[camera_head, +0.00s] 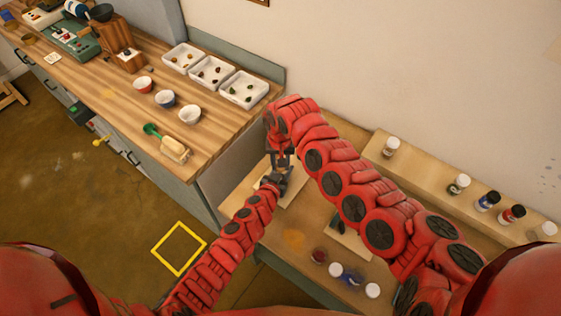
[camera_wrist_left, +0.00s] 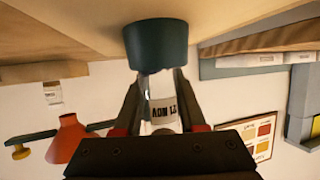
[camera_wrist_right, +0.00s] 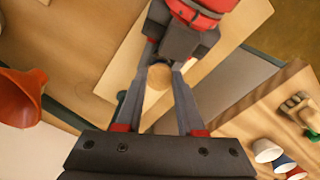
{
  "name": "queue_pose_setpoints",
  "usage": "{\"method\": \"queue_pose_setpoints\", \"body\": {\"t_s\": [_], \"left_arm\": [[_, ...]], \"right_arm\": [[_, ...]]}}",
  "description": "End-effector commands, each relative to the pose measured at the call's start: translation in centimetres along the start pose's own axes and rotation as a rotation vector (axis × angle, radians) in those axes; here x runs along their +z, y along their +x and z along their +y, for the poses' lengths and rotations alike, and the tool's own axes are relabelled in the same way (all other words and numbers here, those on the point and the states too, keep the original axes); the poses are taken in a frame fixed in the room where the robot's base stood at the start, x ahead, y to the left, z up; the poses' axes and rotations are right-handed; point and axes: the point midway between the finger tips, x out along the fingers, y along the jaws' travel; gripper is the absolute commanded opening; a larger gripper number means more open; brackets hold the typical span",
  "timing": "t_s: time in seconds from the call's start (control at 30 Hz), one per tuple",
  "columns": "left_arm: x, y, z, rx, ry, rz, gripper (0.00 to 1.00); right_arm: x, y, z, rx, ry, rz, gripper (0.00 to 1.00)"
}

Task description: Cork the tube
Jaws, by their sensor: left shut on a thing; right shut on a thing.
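In the left wrist view, the clear tube (camera_wrist_left: 163,108) with a black-lettered white label stands with one end in a dark teal holder (camera_wrist_left: 157,46). My left gripper (camera_wrist_left: 160,98) is shut on the tube from the side. In the right wrist view, the round tan cork (camera_wrist_right: 159,77) is between the fingers of my right gripper (camera_wrist_right: 161,66), which is shut on it. In the head view, my right gripper (camera_head: 281,158) is just above my left gripper (camera_head: 277,182). The arms hide the tube and cork there; whether they touch cannot be told.
An orange funnel (camera_wrist_right: 20,97) is near the grippers. A raised shelf (camera_head: 420,174) with several jars runs along the wall. Loose lidded jars (camera_head: 352,276) are at the table's front. The wooden counter (camera_head: 110,85) at left holds bowls, trays and a scoop.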

Motion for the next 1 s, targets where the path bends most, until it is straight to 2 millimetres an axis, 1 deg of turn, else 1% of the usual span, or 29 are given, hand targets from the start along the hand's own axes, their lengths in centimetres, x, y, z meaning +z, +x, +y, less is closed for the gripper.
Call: {"method": "queue_pose_setpoints", "body": {"t_s": [0.4,1.0], "left_arm": [[0.0,0.0,0.0,0.000,0.000,0.000,0.00],[0.0,0.0,0.0,0.000,0.000,0.000,0.00]], "right_arm": [[0.0,0.0,0.0,0.000,0.000,-0.001,0.00],[0.0,1.2,0.1,0.001,0.001,-0.002,0.00]]}}
